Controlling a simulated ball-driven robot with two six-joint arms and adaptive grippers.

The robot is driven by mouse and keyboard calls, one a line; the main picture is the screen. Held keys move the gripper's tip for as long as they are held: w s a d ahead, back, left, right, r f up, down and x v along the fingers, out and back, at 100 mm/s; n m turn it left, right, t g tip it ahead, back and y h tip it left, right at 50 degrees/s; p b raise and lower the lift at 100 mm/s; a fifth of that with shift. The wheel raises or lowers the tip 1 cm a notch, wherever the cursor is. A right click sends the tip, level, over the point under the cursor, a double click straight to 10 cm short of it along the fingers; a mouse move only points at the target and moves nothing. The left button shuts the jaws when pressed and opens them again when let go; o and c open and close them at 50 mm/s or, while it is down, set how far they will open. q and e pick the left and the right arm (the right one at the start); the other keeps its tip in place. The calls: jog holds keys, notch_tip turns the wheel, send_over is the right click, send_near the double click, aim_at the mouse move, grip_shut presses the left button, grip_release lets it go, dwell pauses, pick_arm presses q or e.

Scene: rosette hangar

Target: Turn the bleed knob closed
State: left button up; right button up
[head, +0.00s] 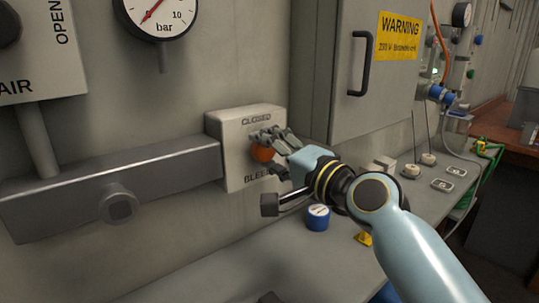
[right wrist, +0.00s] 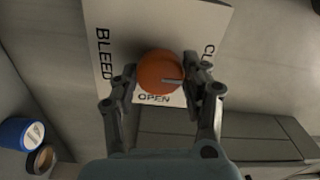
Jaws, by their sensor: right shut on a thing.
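The orange bleed knob (head: 262,153) sits on the front of a white box (head: 238,128) marked CLOSED above and BLEED below. My right gripper (head: 270,148) is at the knob, its fingers on either side of it and partly covering it in the head view. In the right wrist view the round knob (right wrist: 160,72) lies between the two fingers of my right gripper (right wrist: 160,88), which is shut on it. The knob's grey pointer mark points right in that view, towards the partly hidden CLOSED label; OPEN shows below the knob.
A grey pipe block (head: 110,185) joins the box on the left. A gauge (head: 155,15) hangs above. A grey cabinet (head: 345,115) with a handle stands right of the box. A blue-sided round container (head: 317,217) stands on the bench below my right gripper.

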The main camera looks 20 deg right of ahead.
jog(key=shift+f, duration=0.15)
dwell(0.3)
jog(key=o, duration=1.2)
jog(key=shift+c, duration=0.2)
jog(key=v, duration=1.2)
